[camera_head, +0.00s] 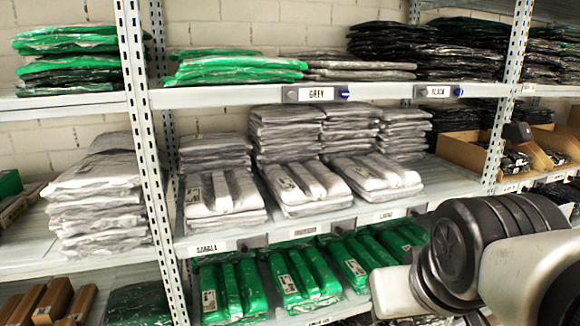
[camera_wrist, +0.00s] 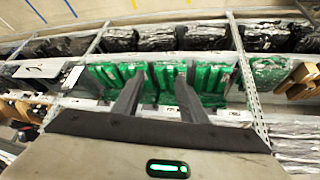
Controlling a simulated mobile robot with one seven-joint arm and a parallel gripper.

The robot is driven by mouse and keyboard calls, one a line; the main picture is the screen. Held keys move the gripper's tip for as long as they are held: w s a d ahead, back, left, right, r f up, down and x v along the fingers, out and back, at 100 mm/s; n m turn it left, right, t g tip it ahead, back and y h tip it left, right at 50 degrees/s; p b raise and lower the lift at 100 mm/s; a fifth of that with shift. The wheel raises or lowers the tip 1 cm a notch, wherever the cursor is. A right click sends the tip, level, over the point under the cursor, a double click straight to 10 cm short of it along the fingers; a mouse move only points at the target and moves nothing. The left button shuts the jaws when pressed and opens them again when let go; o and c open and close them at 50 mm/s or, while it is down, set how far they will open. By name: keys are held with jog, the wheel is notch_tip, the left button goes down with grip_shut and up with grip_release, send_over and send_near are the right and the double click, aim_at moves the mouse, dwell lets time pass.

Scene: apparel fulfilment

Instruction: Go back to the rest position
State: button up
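My gripper (camera_wrist: 162,75) shows in the wrist view as two dark fingers set apart. It is open, with nothing seen between the fingers. Behind the fingertips are green bagged garments (camera_wrist: 105,78) on a shelf, and they look apart from the fingers. In the head view, part of my arm fills the lower right. The gripper itself is outside that view.
Metal shelving (camera_head: 235,95) spans the head view. Grey bagged garments (camera_head: 300,185) lie on the middle shelf, green ones (camera_head: 305,280) below. Open cardboard boxes (camera_head: 470,150) stand at the right. A perforated upright (camera_head: 140,120) stands left of centre.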

notch_tip(320, 180, up, 15)
jog(key=s+a+g+p, duration=0.1)
jog(key=s+p, duration=0.1)
jog(key=p, duration=1.4)
jog(key=shift+s+a+y, duration=0.3)
jog(key=shift+a, duration=0.1)
jog(key=shift+f, duration=0.15)
